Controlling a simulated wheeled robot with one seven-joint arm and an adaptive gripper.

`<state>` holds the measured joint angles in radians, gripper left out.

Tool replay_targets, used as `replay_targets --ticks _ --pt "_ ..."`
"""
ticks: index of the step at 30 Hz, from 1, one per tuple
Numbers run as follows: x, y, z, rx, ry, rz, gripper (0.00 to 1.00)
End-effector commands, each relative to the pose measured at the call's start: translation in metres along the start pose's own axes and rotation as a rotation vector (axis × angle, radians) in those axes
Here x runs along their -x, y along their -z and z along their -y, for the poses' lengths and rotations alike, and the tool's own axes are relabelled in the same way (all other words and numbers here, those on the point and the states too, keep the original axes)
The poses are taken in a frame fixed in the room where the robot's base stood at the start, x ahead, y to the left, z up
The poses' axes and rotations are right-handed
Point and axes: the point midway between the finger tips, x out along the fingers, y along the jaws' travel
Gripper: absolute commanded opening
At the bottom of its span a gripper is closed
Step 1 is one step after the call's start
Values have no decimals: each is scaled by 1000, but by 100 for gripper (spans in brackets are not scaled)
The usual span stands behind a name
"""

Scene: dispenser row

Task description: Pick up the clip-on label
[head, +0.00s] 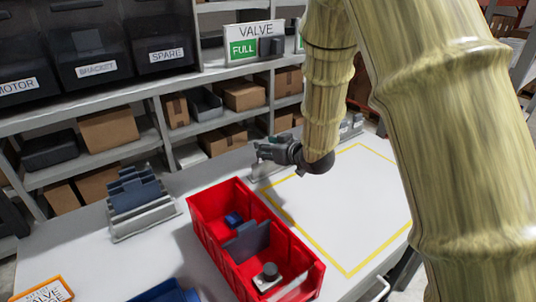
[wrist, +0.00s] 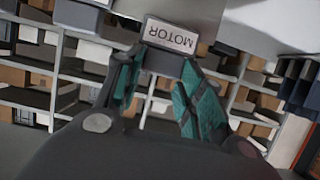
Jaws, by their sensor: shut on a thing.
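In the wrist view a white clip-on label (wrist: 169,37) reading MOTOR, upside down, shows at the tips of my gripper (wrist: 165,85). The teal-padded fingers stand on either side below it, shut on the dark part under the white face. In the head view my gripper (head: 268,152) hangs over the back of the white table, beyond the red bin. The held label cannot be made out there.
The red bin (head: 208,238) holds a blue piece (head: 233,219), a divider and a grey part (head: 268,274). A grey rack (head: 143,205) stands left. A yellow-outlined area (head: 357,215) is clear. Labelled dark bins (head: 88,42) and a VALVE FULL sign (head: 255,42) are on the shelf behind.

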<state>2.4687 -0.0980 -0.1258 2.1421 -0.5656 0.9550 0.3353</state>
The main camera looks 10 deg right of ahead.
Motion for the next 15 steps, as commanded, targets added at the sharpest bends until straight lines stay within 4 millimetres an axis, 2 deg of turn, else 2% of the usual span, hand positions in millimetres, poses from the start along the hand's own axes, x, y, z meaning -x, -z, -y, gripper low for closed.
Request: replay_targets --ticks 3,8,15 --pt "5 12 0 -1 -1 -3 24" --pt "35 0 1 -4 -1 1 24" --pt "87 -16 2 -3 -1 0 24"
